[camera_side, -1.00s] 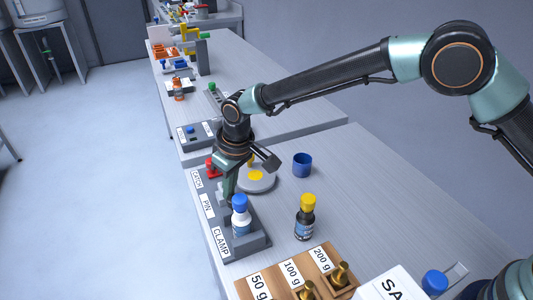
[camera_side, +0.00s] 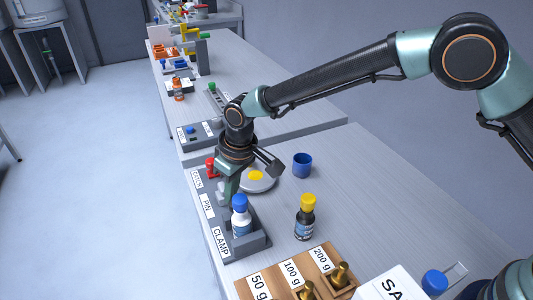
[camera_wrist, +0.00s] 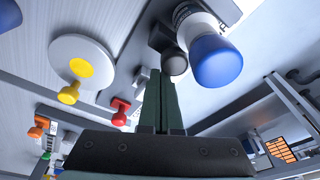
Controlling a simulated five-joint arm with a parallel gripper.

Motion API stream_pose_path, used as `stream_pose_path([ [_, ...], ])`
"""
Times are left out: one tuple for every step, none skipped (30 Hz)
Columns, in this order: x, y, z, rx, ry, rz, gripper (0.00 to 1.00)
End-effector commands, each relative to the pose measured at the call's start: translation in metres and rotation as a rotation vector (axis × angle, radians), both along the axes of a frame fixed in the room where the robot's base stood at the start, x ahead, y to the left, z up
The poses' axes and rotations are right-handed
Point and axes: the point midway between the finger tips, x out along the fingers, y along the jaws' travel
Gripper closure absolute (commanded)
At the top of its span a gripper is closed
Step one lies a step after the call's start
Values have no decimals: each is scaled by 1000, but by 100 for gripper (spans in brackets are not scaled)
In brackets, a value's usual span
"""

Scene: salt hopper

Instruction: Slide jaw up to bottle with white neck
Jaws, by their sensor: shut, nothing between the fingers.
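The bottle with the white neck (camera_side: 240,222) has a blue cap and a blue label. It stands upright in the grey clamp fixture (camera_side: 256,241) at the CLAMP label. The bottle also shows at the top right of the wrist view (camera_wrist: 203,26). The grey jaw (camera_side: 222,198) is beside the bottle on its PIN side, and its dark round knob (camera_wrist: 174,62) shows in the wrist view. Whether jaw and bottle touch is unclear. My gripper (camera_wrist: 160,75) is shut and empty, pointing down close beside the knob. In the side view, its fingertips are partly hidden behind the bottle.
A dark bottle with a yellow cap (camera_side: 305,218) stands to the right. A blue cup (camera_side: 302,165) and a round plate with a yellow centre (camera_side: 258,181) are behind. A red knob (camera_side: 211,168) is at CATCH. A wooden weight tray (camera_side: 280,282) is in front.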

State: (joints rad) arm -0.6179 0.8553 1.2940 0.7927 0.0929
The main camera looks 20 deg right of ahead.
Motion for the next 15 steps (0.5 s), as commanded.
stream_pose_path([
  [-1, 0, 0, -1, 1, 0, 100],
  [-2, 0, 0, -1, 1, 0, 100],
  [-2, 0, 0, -1, 2, 0, 100],
  [-3, 0, -1, -1, 2, 0, 100],
  [-3, 0, -1, -1, 2, 0, 100],
  [-4, 0, -1, 0, 2, 0, 100],
  [-4, 0, -1, 0, 2, 0, 100],
  [-4, 0, -1, 0, 1, 0, 100],
  [-5, 0, 0, 0, 1, 0, 100],
  [-5, 0, 0, 0, 1, 0, 100],
  [-6, 0, 0, 0, 1, 0, 100],
  [-6, 0, 0, 0, 1, 0, 100],
  [-6, 0, 0, 0, 1, 0, 100],
  [-7, 0, 0, 0, 1, 0, 100],
  [-7, 0, 0, 1, 2, 1, 100],
])
